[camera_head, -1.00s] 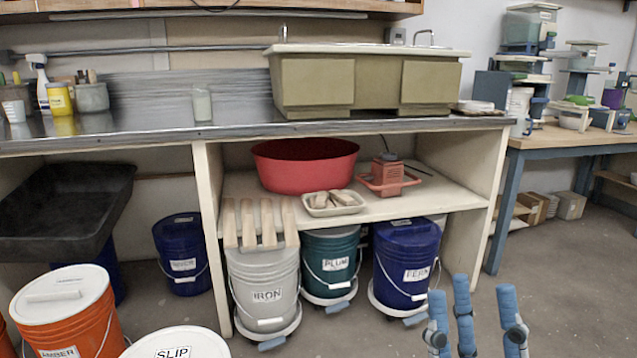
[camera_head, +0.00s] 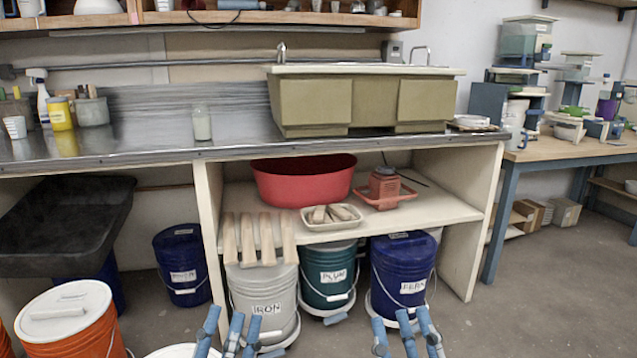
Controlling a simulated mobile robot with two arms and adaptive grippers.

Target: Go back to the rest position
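My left gripper (camera_head: 230,326) shows at the bottom edge, in front of the grey IRON bucket (camera_head: 266,290). Its blue fingers point up and are spread, with nothing between them. My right gripper (camera_head: 405,322) shows at the bottom, in front of the blue FERN bucket (camera_head: 402,265). Its blue fingers are also spread and empty. Both wrists and arms are cut off below the frame. The two grippers are well apart, at about the same height in the picture.
The teal PLUM bucket (camera_head: 328,273) stands between IRON and FERN. Another blue bucket (camera_head: 181,262) stands further left. An orange bucket (camera_head: 70,325) and a white lid (camera_head: 172,352) are at lower left. Wood pieces (camera_head: 258,238) overhang the lower shelf. Floor at right is clear.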

